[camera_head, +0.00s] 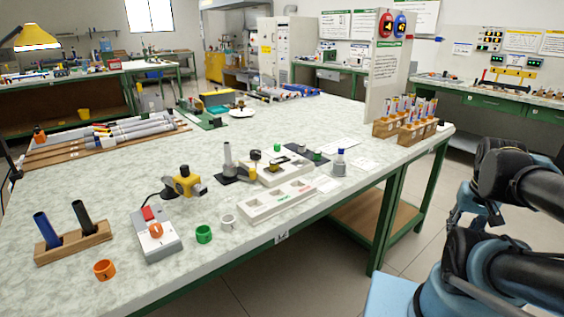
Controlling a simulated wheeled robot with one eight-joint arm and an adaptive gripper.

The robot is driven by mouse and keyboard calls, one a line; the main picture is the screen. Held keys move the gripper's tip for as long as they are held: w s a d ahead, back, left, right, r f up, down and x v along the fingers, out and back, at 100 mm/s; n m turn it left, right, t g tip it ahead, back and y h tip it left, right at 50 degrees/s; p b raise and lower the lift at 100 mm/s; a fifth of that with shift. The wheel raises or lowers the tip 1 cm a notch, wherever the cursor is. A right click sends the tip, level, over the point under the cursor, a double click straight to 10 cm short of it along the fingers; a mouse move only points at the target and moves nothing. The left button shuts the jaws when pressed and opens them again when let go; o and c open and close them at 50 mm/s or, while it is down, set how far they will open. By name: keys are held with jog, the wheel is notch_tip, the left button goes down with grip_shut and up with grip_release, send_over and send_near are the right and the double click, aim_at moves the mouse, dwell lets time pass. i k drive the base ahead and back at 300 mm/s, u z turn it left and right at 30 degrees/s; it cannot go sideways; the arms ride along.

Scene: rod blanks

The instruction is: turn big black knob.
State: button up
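I cannot surely pick out a big black knob. A small dark round piece (254,155) stands up at the back of the white fixture in the middle of the workbench; it is too small to tell whether it is a knob. A grey control box (158,238) near the front left bears an orange knob (156,230) and a red part (148,213). Black and blue links of my arm show at the right edge, off the bench's right end and apart from these things. I cannot make out my gripper in this view.
On the workbench (90,190) stand a wooden holder (75,243) with blue and black rods, orange (104,270) and green (204,234) rings, a yellow device (184,182) and wooden racks (400,132) of tubes. An upright panel (377,95) rises behind the racks.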

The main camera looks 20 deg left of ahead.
aim_at(256, 155)
jog(key=k, duration=1.05)
jog(key=u, duration=0.4)
jog(key=i, duration=1)
jog(key=u, duration=0.05)
